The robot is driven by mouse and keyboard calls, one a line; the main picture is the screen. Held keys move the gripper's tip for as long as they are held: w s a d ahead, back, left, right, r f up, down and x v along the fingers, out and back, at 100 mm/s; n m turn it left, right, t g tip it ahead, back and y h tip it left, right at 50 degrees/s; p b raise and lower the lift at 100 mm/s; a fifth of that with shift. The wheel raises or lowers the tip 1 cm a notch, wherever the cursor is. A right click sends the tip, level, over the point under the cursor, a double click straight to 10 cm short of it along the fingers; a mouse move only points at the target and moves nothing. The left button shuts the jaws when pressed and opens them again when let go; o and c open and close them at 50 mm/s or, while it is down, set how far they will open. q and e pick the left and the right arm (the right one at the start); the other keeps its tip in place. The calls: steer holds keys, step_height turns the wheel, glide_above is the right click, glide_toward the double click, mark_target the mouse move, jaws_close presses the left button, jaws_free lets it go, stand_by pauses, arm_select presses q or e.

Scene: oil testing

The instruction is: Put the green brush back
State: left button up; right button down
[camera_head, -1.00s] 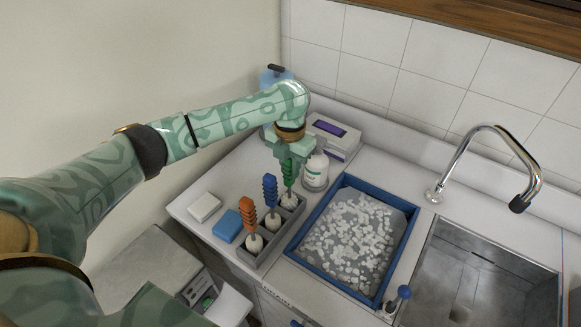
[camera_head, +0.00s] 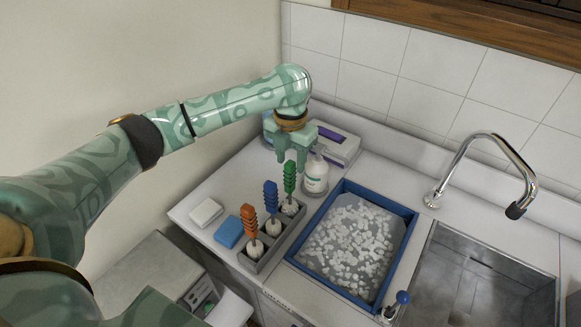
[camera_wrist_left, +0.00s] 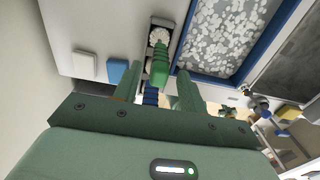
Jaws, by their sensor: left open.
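The green brush (camera_head: 289,178) stands upright in the far slot of the grey holder (camera_head: 262,262). The blue brush (camera_head: 270,197) and the orange brush (camera_head: 249,220) stand in the other slots. My left gripper (camera_head: 290,160) is open, just above and behind the top of the green brush, and holds nothing. In the left wrist view the green brush (camera_wrist_left: 160,68) lies between my open left fingers (camera_wrist_left: 156,90), apart from them as far as I can tell. The blue brush (camera_wrist_left: 150,97) shows partly behind the gripper body. My right gripper is not in view.
A blue-rimmed tray of white pieces (camera_head: 318,264) lies right of the holder. A white bottle (camera_head: 315,176) and a device (camera_head: 337,147) stand behind. A blue sponge (camera_head: 229,232) and a white block (camera_head: 206,212) lie left. A sink (camera_head: 470,270) with a tap is at right.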

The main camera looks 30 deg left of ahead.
arm_select(q)
step_height(320, 180, up, 7)
steer(key=shift+r+p, duration=0.1)
steer(key=shift+p, duration=0.55)
steer(key=shift+s, duration=0.1)
